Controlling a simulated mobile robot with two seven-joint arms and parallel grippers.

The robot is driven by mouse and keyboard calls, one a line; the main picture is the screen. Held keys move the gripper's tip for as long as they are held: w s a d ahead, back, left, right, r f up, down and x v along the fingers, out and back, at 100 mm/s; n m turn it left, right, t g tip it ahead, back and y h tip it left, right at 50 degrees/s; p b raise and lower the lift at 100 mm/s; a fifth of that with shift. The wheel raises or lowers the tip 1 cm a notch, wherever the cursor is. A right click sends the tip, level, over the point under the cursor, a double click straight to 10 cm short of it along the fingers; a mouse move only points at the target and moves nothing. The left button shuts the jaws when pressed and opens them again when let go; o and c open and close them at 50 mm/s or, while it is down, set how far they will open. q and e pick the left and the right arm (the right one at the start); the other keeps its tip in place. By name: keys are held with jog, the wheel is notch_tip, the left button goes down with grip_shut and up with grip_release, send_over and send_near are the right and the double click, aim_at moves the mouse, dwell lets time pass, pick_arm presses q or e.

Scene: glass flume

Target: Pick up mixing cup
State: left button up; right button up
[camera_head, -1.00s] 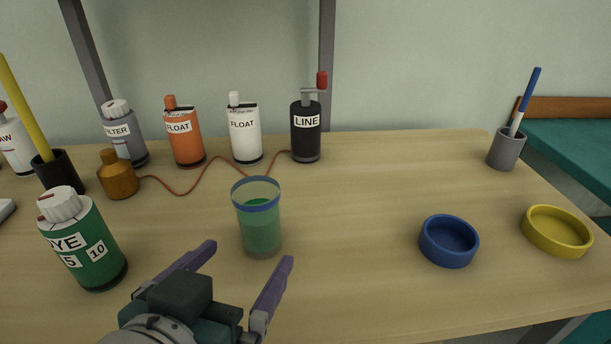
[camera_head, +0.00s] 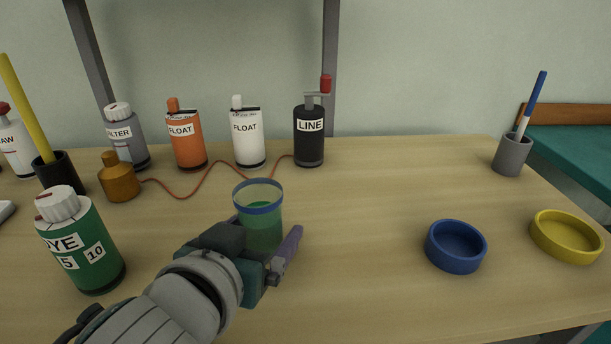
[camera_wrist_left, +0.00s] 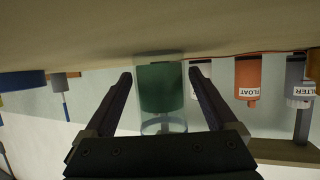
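The mixing cup (camera_head: 262,212) is a clear cup with a blue band near the rim and green liquid inside. It stands upright on the table in the head view, and its lower part is partly hidden by my gripper. My left gripper (camera_head: 268,230) is open, with its fingers on either side of the cup. In the left wrist view the picture is upside down, and the cup (camera_wrist_left: 161,92) is between the two spread fingers with narrow gaps at its sides. My right gripper is not in view.
A green dye bottle (camera_head: 82,245) stands left of my arm. Several bottles, including the black LINE bottle (camera_head: 309,140), stand along the back, with a red cord (camera_head: 200,182) before them. A blue dish (camera_head: 456,247) and yellow dish (camera_head: 566,238) are at right. Table between cup and blue dish is clear.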

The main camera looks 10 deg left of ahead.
aim_at(255, 183)
pick_arm(q)
jog(key=c, duration=1.3)
jog(key=shift+r, duration=0.1)
